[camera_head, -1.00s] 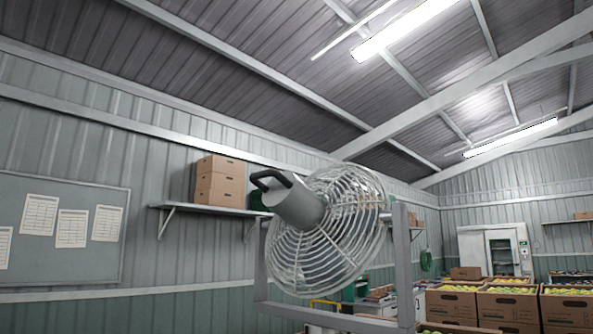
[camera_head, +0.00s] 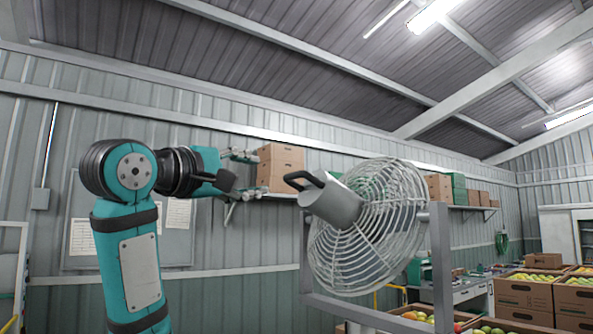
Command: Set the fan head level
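The fan head (camera_head: 368,227) is a round wire cage with a grey motor housing (camera_head: 335,204) at its back. It is tilted, with the motor end high and the cage facing away, to the right and downward. A dark handle (camera_head: 303,180) sticks out of the motor's back. The fan head hangs in a grey U-shaped frame (camera_head: 441,265). My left gripper (camera_head: 246,174) is open and empty, left of the handle, its fingers pointing right. A clear gap shows between them in the picture; the depth is hard to judge. My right gripper is out of view.
Cardboard boxes (camera_head: 280,168) stand on a wall shelf behind my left gripper. A notice board (camera_head: 88,207) hangs on the left wall. Produce crates (camera_head: 524,294) stand at the lower right. The air between gripper and handle looks clear.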

